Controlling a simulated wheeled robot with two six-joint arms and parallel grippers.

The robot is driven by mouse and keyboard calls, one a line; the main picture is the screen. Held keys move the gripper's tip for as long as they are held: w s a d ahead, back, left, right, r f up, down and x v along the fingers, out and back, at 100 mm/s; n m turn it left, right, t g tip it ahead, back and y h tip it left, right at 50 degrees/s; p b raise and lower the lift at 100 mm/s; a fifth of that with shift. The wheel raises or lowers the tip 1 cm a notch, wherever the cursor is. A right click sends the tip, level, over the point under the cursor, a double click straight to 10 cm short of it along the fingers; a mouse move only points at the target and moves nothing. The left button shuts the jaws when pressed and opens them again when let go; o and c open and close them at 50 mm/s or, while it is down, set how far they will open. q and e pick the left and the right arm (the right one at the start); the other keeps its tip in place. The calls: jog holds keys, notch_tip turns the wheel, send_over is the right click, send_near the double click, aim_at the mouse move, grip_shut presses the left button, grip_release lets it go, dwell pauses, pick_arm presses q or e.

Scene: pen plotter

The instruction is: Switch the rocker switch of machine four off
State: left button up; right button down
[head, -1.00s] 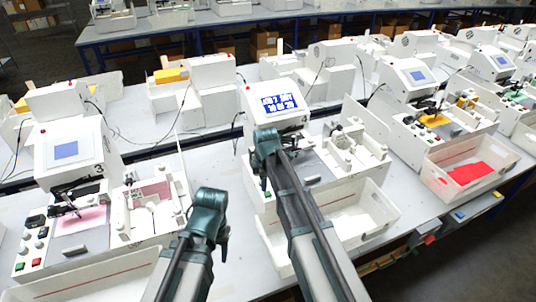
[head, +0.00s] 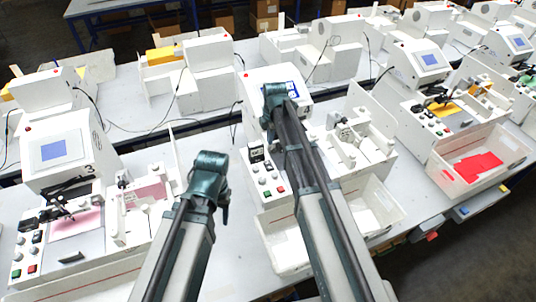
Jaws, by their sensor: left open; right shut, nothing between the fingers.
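I cannot make out the rocker's position. My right gripper (head: 269,130) is at the arm's teal end in front of this machine, shut and empty, its fingers mostly hidden. My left gripper (head: 224,211) is open between the two machines, apart from both panels; its fingers barely show.
The machine marked 3 (head: 60,160) stands at the left with its own panel. A white bin (head: 290,258) lies in front of the middle machine. Another bin with red sheets (head: 440,175) is at the right. More machines fill the row behind.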

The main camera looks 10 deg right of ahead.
aim_at(267, 163)
jog(key=shift+f, duration=0.1)
jog(key=f+b, duration=0.4)
jog(key=w+f+b, duration=0.1)
jog(key=f+b, duration=0.4)
jog(key=w+f+b, duration=0.1)
jog(key=f+b, duration=0.3)
jog(key=b, duration=0.1)
jog(key=shift+a+f, duration=0.2)
jog(key=shift+f, duration=0.15)
jog(key=shift+f, duration=0.15)
jog(key=shift+s, duration=0.1)
dwell(0.3)
jog(key=shift+s+d, duration=0.1)
jog(key=shift+s, duration=0.55)
